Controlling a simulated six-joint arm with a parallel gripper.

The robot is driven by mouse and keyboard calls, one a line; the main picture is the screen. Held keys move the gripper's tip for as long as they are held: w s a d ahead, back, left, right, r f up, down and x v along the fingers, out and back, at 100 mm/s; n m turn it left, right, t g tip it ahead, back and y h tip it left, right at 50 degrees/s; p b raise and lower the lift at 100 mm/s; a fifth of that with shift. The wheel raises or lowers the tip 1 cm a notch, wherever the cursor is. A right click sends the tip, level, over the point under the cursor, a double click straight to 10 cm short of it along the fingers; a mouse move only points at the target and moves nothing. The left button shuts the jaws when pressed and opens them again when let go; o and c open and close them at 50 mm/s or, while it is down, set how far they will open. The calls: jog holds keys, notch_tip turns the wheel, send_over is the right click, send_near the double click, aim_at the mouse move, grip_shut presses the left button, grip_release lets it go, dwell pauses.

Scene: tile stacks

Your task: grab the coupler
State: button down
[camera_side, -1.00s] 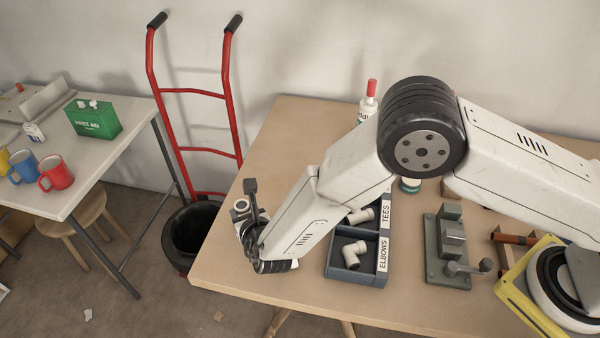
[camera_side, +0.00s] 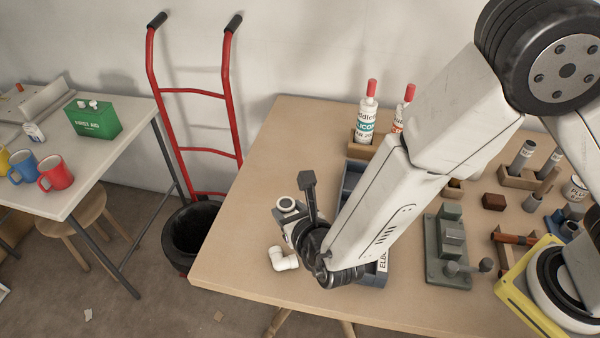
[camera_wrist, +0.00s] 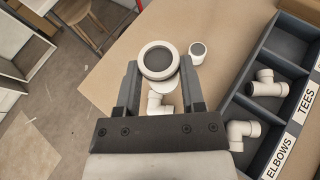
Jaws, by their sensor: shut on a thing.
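The coupler (camera_wrist: 157,60), a short white ring-shaped fitting with a dark inside, sits between the two dark fingers of my gripper (camera_wrist: 160,78) in the wrist view. My gripper is shut on it. In the side view the coupler (camera_side: 287,204) shows at my gripper (camera_side: 297,222), above the left part of the table, and the fingers partly hide it.
A small white fitting (camera_wrist: 197,50) stands on the table. The divided bin (camera_wrist: 246,88), labelled ELBOWS and TEES, holds white fittings to the right. A grey-green vise (camera_side: 447,250) and bottles (camera_side: 367,120) stand farther off. The table's left side is mostly bare.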

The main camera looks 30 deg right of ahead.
jog(key=shift+s+d+r, duration=0.15)
jog(key=shift+s+d, duration=0.05)
jog(key=shift+s, duration=0.15)
dwell(0.5)
